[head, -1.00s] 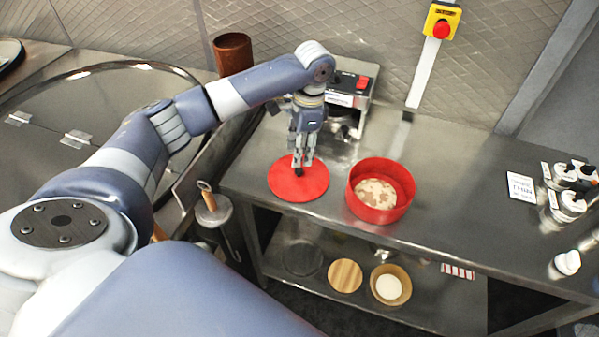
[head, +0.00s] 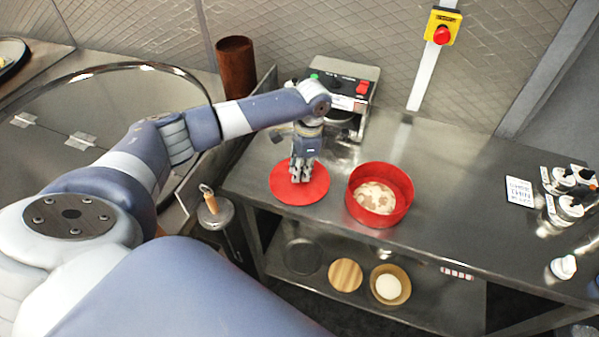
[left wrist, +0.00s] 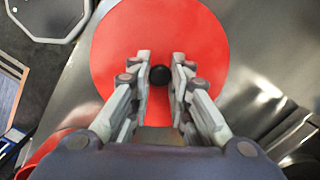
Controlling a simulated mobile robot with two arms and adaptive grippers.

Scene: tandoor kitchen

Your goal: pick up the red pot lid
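The red pot lid (head: 312,190) lies flat on the steel counter, a round red disc. In the left wrist view the lid (left wrist: 205,40) has a small black knob (left wrist: 159,75) at its middle. My left gripper (head: 301,178) points down over the lid's middle. Its two fingers (left wrist: 160,78) stand on either side of the knob, with a small gap showing at each side, so it is open. In the head view the fingers hide the knob. My right gripper is in neither view.
A red pot (head: 408,205) with flatbread inside stands right of the lid. A machine with a red switch (head: 345,80) stands behind. A brown cylinder (head: 236,68) is at the back left. Small jars and a card (head: 519,191) are at the right. The counter between is bare.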

